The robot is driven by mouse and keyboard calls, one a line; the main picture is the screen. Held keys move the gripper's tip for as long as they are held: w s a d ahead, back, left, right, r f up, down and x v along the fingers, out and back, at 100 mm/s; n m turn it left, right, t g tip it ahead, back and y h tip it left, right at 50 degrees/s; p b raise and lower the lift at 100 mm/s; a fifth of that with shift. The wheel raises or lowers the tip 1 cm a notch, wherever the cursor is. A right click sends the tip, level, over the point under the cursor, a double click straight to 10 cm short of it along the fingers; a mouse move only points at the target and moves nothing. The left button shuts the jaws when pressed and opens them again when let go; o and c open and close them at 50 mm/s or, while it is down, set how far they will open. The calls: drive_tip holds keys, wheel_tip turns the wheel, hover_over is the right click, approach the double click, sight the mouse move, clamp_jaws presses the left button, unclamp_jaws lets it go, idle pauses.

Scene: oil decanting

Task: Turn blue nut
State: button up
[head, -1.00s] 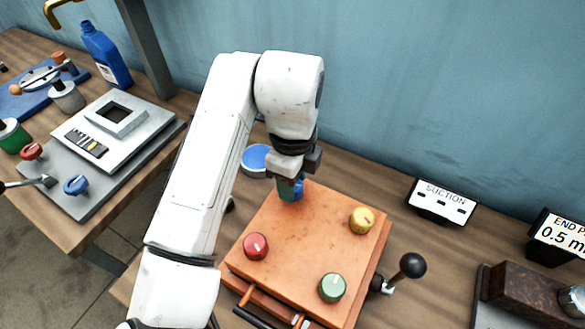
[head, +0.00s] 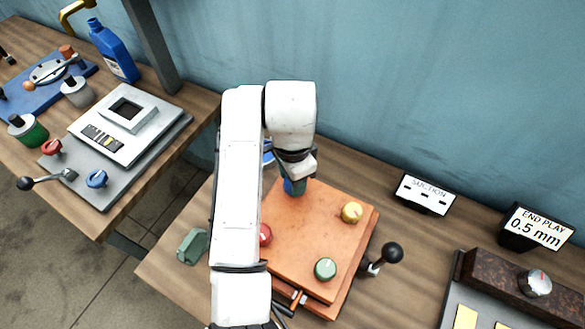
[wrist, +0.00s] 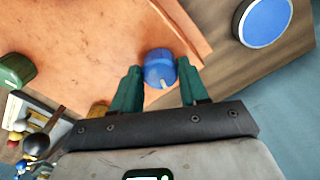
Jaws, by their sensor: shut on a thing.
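The blue nut (wrist: 160,70) sits at the back left corner of the orange plate (head: 318,240). In the head view a little of the blue nut (head: 288,186) shows beside a teal finger. My gripper (wrist: 158,66) is shut on the blue nut, with one teal finger on each side of it. A pale line marks the nut's top. In the head view my gripper (head: 294,186) reaches down on it from above, and my arm covers the plate's left side. The red nut (head: 265,235) is partly hidden by my arm. The yellow nut (head: 352,212) and green nut (head: 325,269) are clear.
A lever with a black ball (head: 392,252) stands at the plate's right. A round blue-topped container (wrist: 264,20) is near the blue nut. The suction sign (head: 425,193) and end play sign (head: 537,228) stand at the back right. Another bench (head: 190,130) is at the left.

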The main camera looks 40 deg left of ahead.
drive_tip(key=shift+n+p, duration=0.5)
drive_tip(key=shift+n, duration=1.6)
drive_tip(key=o, duration=1.1)
drive_tip(key=shift+c, duration=0.2)
wheel_tip(320, 180, up, 6)
drive_tip(key=shift+a+r, duration=0.1)
drive_tip(key=shift+a, duration=0.05)
drive_tip(key=shift+r, duration=2.25)
